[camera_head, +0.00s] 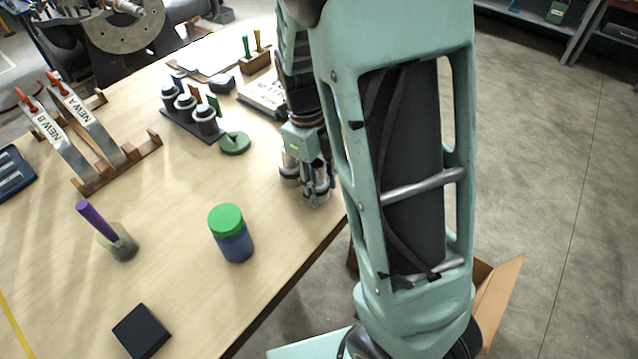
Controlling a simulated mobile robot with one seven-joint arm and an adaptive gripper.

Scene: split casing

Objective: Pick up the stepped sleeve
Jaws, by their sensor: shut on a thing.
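My gripper (317,188) points down near the right edge of the wooden table, partly behind my own arm. It is shut on a small grey metal piece, which I take to be the stepped sleeve (319,198). Fingers hide most of it, and I cannot tell whether it touches the table. Another grey metal cylinder (289,169) shows just left of the gripper; its lower part seems to be on the table.
A blue jar with a green lid (227,219) stands in front. A cup with a purple stick (122,244) and a black block (142,331) are further left. A green disc (234,143) and a dark rack of cylinders (208,121) lie behind. Open tabletop surrounds the jar.

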